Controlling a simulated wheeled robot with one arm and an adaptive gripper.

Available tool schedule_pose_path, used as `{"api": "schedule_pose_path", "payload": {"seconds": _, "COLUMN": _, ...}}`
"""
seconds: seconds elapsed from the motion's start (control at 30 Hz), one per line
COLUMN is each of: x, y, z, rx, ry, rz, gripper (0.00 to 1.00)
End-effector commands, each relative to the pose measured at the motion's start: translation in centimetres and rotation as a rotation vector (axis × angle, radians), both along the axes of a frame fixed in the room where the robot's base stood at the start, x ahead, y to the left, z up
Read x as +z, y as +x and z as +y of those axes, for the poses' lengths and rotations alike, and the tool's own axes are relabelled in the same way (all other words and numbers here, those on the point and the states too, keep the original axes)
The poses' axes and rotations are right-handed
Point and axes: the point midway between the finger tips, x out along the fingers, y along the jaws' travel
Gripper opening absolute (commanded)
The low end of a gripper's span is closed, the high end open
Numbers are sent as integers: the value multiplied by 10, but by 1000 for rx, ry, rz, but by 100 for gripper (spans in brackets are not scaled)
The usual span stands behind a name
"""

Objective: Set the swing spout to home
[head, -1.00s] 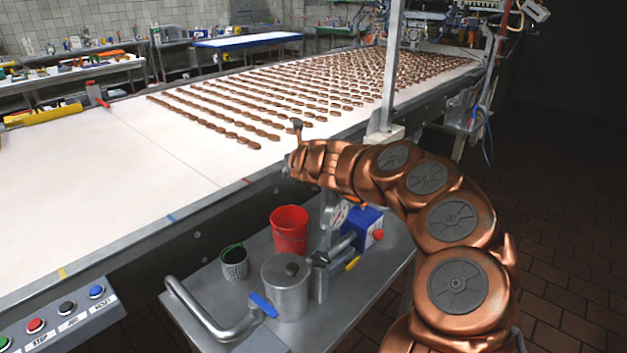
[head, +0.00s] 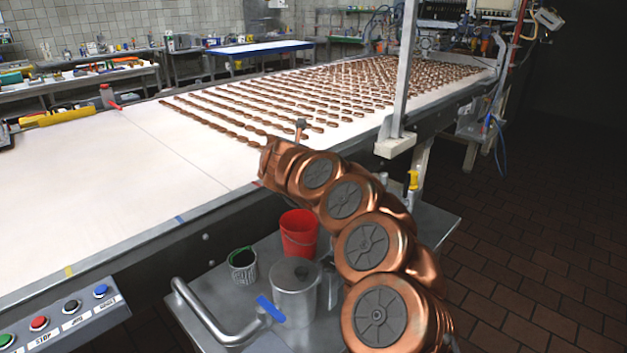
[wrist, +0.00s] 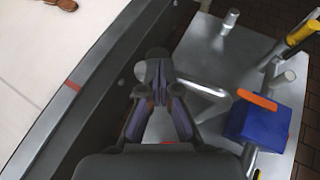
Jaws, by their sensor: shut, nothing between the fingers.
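My gripper (wrist: 158,72) is shut with nothing between its fingertips. In the wrist view it is over the dark side of the conveyor frame, beside the steel cart. A bent pale metal pipe (wrist: 205,85), possibly the swing spout, lies just right of the fingertips in that view; I cannot tell whether they touch. An orange lever (wrist: 257,99) sits on or above a blue box (wrist: 262,124) to its right. In the head view my arm hides the gripper and this part of the cart.
The long white conveyor (head: 90,180) with rows of brown biscuits runs behind. A steel post (head: 403,75) rises beyond my arm. The dark floor at right is clear.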

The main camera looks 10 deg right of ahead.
Motion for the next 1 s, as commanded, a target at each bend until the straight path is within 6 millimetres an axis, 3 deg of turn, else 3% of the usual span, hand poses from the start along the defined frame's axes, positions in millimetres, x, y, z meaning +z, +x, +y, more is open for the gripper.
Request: {"api": "schedule_pose_path", "payload": {"seconds": 1.0, "x": -2, "y": -1, "z": -3, "rx": -66, "ry": 0, "rz": 1, "gripper": 0}}
